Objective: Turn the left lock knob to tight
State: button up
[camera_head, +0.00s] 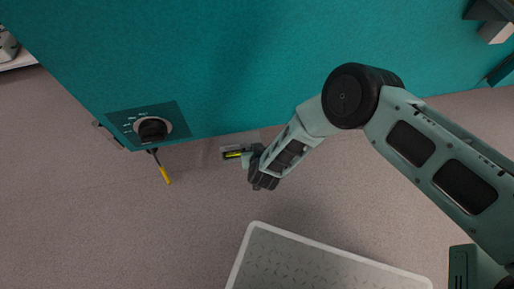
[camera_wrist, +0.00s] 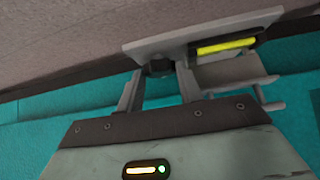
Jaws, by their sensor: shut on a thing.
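In the wrist view my gripper (camera_wrist: 157,82) has one finger on each side of a small dark knob (camera_wrist: 158,68), the lock knob, and is shut on it. The knob sits against a light grey plate (camera_wrist: 150,44). Beside it is a bright yellow bar (camera_wrist: 225,45). In the head view my gripper (camera_head: 250,158) reaches the plate (camera_head: 226,149) just below the teal cabinet's edge. The knob is hidden there, and I cannot read its turn position.
The teal cabinet (camera_head: 250,60) fills the top of the head view. A black dial (camera_head: 152,130) is on its left, with a yellow-handled lever (camera_head: 165,175) below. A pale-rimmed tray (camera_head: 330,246) lies at the bottom. Grey floor is clear at lower left.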

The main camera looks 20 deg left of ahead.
jog(key=shift+m+h, duration=0.3)
jog(key=shift+m, duration=0.1)
jog(key=o, duration=1)
jog(key=shift+s+a, duration=0.1)
